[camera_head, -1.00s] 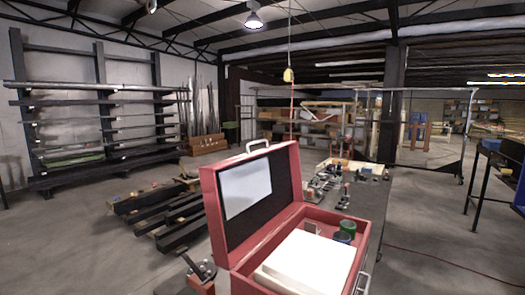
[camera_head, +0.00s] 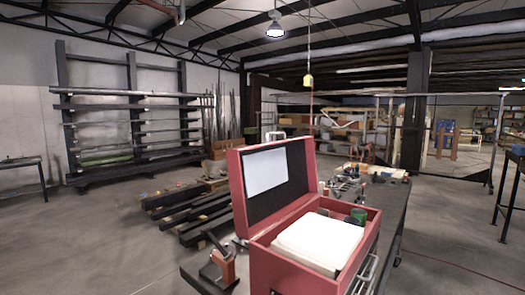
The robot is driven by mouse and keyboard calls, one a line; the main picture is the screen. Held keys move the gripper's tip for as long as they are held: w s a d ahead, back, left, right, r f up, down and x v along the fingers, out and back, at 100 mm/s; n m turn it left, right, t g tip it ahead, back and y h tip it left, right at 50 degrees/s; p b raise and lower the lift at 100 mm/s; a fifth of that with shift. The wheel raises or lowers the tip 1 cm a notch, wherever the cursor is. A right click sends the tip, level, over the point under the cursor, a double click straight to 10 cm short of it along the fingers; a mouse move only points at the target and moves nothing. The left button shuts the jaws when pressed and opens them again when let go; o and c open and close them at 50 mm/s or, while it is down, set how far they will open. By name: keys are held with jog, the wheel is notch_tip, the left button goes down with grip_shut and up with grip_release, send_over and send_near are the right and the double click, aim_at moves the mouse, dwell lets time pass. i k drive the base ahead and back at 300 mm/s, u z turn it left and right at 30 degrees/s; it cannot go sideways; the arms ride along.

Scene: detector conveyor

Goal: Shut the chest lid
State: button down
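The red chest (camera_head: 304,277) stands on a dark workbench in the lower middle of the head view. Its lid (camera_head: 308,157) is raised, standing upright and leaning back at the left side of the chest. The lid's inside is dark with a pale panel (camera_head: 265,171), and a handle (camera_head: 274,135) shows at its top. A white block (camera_head: 318,240) and a green round item (camera_head: 357,215) sit inside the chest. My gripper is not in view.
The bench top (camera_head: 393,193) holds clutter behind the chest, and a red-orange tool (camera_head: 224,266) stands at its front left. Dark beams (camera_head: 195,215) lie on the floor to the left. Open floor lies left and right.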

aim_at(268, 182)
jog(key=u, duration=1.55)
jog(key=i, duration=1.7)
jog(key=z, duration=0.85)
jog(key=i, duration=0.7)
jog(key=z, duration=0.8)
